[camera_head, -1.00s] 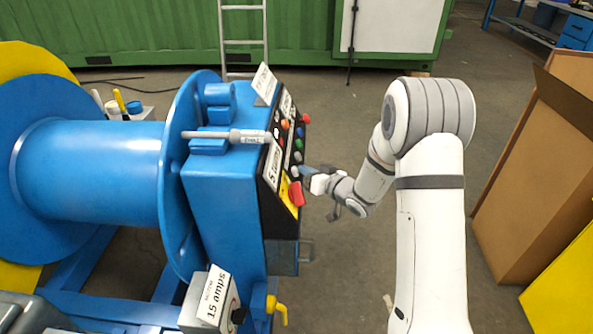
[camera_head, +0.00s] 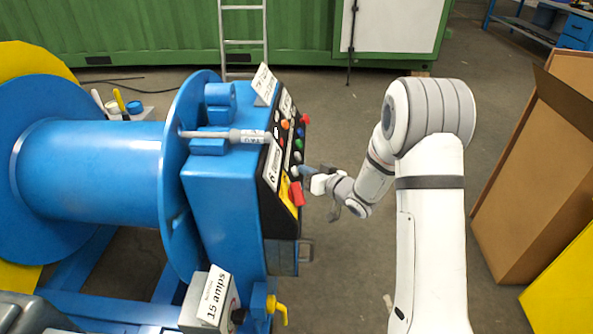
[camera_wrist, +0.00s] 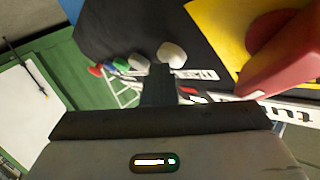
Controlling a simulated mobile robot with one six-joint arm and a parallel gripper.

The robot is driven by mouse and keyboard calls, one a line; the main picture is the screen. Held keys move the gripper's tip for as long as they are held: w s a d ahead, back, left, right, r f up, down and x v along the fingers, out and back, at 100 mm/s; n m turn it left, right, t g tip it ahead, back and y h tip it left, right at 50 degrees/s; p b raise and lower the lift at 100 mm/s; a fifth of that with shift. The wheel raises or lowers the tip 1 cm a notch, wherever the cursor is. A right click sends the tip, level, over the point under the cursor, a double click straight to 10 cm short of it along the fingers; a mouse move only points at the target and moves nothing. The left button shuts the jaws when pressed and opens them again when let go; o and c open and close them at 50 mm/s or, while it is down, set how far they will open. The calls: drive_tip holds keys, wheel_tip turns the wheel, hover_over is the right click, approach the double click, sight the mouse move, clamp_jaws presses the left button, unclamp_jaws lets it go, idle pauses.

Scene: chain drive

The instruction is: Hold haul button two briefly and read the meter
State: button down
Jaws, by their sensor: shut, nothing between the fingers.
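A blue winch cabinet (camera_head: 215,215) carries a black sloping panel (camera_head: 277,222) with a column of coloured buttons. Two whitish buttons, an upper one (camera_head: 298,157) and a lower one (camera_head: 295,171), sit below green and blue ones. My gripper (camera_head: 305,170) is shut and empty, its tip at or very close to the lower whitish button. In the wrist view the fingers (camera_wrist: 161,72) reach between two whitish buttons (camera_wrist: 171,54); contact cannot be told. I cannot read which button is haul two. A white readout plate (camera_head: 271,166) stands on the panel, its text too small to read surely.
A large red button (camera_head: 296,193) on a yellow plate sits just below my gripper. A grey box (camera_head: 229,305) bears a "15 amps" plate beside a yellow handle (camera_head: 278,310). The blue drum (camera_head: 95,170) is at left, a cardboard box (camera_head: 530,180) at right.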

drive_tip(key=shift+d+r, duration=0.1)
drive_tip(key=shift+d+r+p, duration=0.3)
drive_tip(key=shift+d+p, duration=0.05)
drive_tip(key=shift+d, duration=0.35)
drive_tip(key=shift+d+r, duration=0.1)
drive_tip(key=shift+d+r+p, duration=0.35)
drive_tip(key=shift+d, duration=0.35)
drive_tip(key=shift+d+r+p, duration=0.35)
drive_tip(key=shift+d, duration=0.4)
drive_tip(key=shift+d+r+p, duration=0.35)
drive_tip(key=shift+d, duration=0.35)
